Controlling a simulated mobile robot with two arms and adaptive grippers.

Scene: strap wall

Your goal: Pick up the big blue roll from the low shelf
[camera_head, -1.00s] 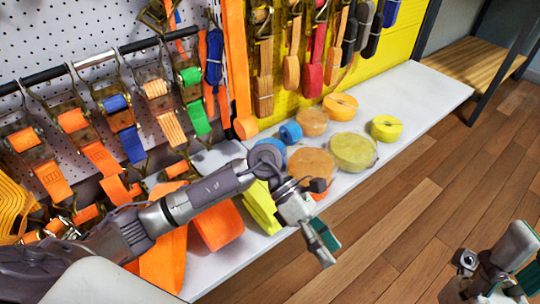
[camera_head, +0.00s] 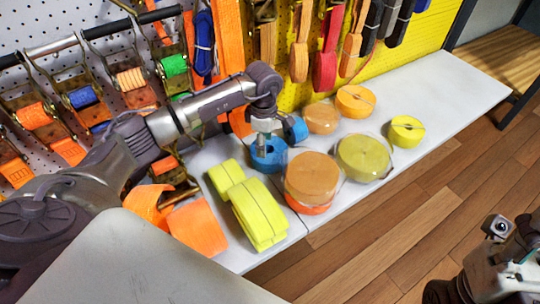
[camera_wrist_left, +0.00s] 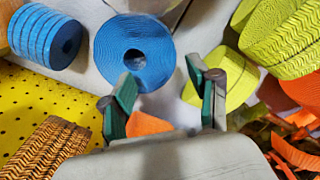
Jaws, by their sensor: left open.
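The big blue roll (camera_head: 262,161) lies flat on the low white shelf, its centre hole facing up. My left gripper (camera_head: 268,138) points down at it from above and partly covers it in the head view. In the left wrist view the blue roll (camera_wrist_left: 150,72) lies beyond the two green-padded fingertips of my open left gripper (camera_wrist_left: 166,92), slightly left of centre. Nothing is between the fingers; contact cannot be told. My right gripper (camera_head: 505,250) is at the lower right, partly cut off, over the floor.
A smaller blue roll (camera_head: 296,129) stands close to the right. Orange (camera_head: 312,177) and yellow (camera_head: 363,157) rolls lie further right, and folded yellow straps (camera_head: 258,212) in front. Straps hang on the wall behind. The shelf's right end (camera_head: 465,85) is clear.

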